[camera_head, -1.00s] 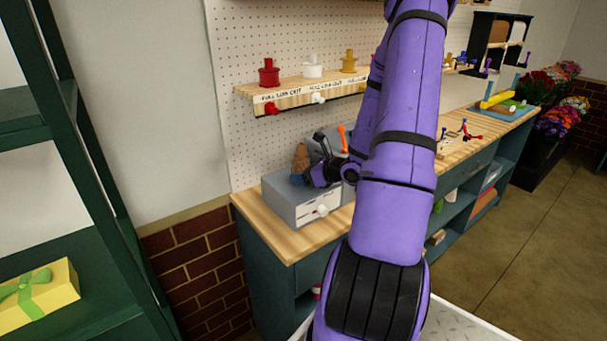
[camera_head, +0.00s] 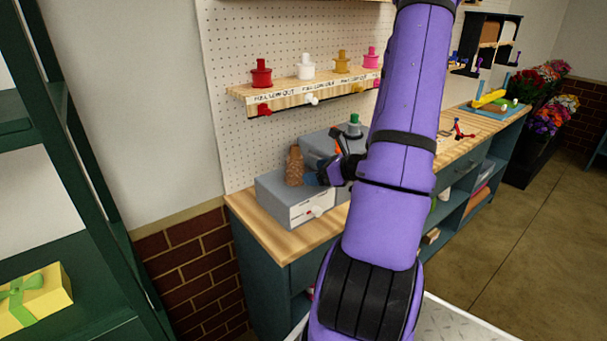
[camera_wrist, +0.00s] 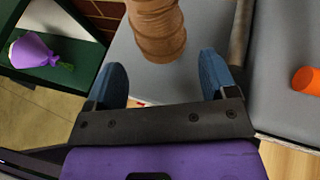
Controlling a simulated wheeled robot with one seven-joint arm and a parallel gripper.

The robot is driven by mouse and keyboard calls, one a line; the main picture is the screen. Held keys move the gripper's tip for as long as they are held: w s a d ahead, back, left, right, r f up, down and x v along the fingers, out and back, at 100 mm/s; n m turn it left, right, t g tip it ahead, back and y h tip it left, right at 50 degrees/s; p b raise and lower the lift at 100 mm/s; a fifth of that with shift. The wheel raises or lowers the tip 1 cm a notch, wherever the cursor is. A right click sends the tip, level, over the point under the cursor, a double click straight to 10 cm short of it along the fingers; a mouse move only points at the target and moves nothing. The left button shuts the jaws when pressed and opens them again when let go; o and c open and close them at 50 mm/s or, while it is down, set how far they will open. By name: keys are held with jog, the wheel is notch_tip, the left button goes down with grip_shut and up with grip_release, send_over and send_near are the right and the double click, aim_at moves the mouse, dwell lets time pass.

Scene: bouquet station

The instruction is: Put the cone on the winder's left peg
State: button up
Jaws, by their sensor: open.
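The cone (camera_head: 295,168) is brown and ribbed, and stands upright on top of the front-left grey box of the winder (camera_head: 272,192). No peg shows under it; I cannot tell from these frames whether a peg is inside it. My gripper (camera_head: 318,178) is just right of the cone, apart from it. In the wrist view, the cone (camera_wrist: 157,28) lies beyond the tips of my gripper (camera_wrist: 161,75). The two blue finger pads are spread wide with nothing between them.
Another grey block (camera_head: 318,142) stands behind, with an orange part (camera_wrist: 305,80) and a green-topped piece (camera_head: 354,122) near it. A shelf (camera_head: 300,92) with coloured spools hangs above on the pegboard. The wooden counter edge (camera_head: 262,232) is bare at the front left.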

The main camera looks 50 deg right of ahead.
jog(key=a+v, duration=0.1)
jog(key=v, duration=0.3)
jog(key=w+a+r+n+g+y, duration=0.2)
jog(key=a+r+n+g, duration=0.3)
jog(key=a+n, duration=0.5)
jog(key=w+a+r+n+g+y, duration=0.1)
jog(key=a+r+n+g+y, duration=0.2)
jog(key=a+r+n, duration=0.7)
jog(key=s+a+r+n+h, duration=0.7)
jog(key=s+a+r+n, duration=0.2)
jog(key=n, duration=0.5)
jog(key=shift+s+a, duration=0.95)
jog(key=shift+a, duration=0.55)
jog(key=shift+r, duration=0.15)
